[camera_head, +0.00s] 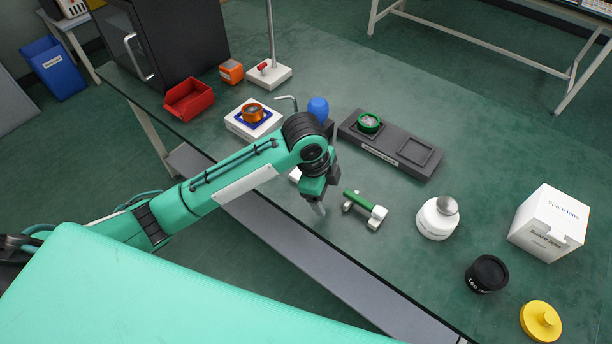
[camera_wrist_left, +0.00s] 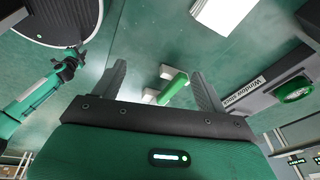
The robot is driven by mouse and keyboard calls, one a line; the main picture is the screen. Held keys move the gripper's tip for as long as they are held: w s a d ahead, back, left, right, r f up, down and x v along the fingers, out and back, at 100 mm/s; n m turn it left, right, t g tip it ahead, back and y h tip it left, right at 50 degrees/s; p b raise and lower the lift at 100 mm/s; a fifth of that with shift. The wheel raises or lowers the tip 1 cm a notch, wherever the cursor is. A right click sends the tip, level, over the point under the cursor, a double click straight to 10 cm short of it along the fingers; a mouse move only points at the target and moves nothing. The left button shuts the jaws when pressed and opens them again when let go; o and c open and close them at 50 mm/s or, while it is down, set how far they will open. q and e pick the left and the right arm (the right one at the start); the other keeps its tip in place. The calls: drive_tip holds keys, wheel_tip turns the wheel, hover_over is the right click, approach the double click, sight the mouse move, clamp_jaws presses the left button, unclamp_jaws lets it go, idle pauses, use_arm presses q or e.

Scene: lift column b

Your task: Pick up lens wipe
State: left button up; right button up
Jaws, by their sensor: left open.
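A green rod (camera_head: 358,199), which I take to be the lens wipe, lies across two white supports (camera_head: 377,216) on the dark green bench. My left gripper (camera_head: 320,207) is just left of it in the head view, open and empty, pointing down. In the left wrist view the green rod (camera_wrist_left: 172,88) appears between the two spread fingers, apart from both. In that view my other arm shows small at the left, its gripper (camera_wrist_left: 72,55) too small to read.
A grey tray (camera_head: 390,147) with a green ring (camera_head: 369,122) lies behind. A white bottle (camera_head: 438,217), black cup (camera_head: 486,273), yellow lid (camera_head: 540,320) and white box (camera_head: 549,222) stand right. A blue bulb (camera_head: 318,109) is close behind my left wrist.

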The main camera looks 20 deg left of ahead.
use_arm(q)
drive_tip(key=w+a+r+m+g+y, duration=0.1)
drive_tip(key=w+a+r+m+y, duration=0.25)
drive_tip(key=w+a+r, duration=0.4)
drive_tip(key=shift+h, duration=0.45)
drive_tip(key=f, duration=0.8)
drive_tip(key=shift+w+f, duration=0.1)
drive_tip(key=shift+w, duration=0.25)
drive_tip(key=shift+s+d+f+p, duration=0.1)
drive_tip(key=shift+f+p, duration=0.45)
drive_tip(key=shift+f, duration=2.05)
use_arm(e)
drive_tip(key=shift+s+d, duration=0.2)
drive_tip(key=shift+s, duration=0.7)
use_arm(q)
drive_tip(key=c, duration=1)
drive_tip(key=shift+c, duration=0.3)
use_arm(e)
drive_tip(key=shift+w+a+r, duration=0.15)
drive_tip(key=shift+w+a, duration=0.05)
drive_tip(key=shift+w, duration=0.1)
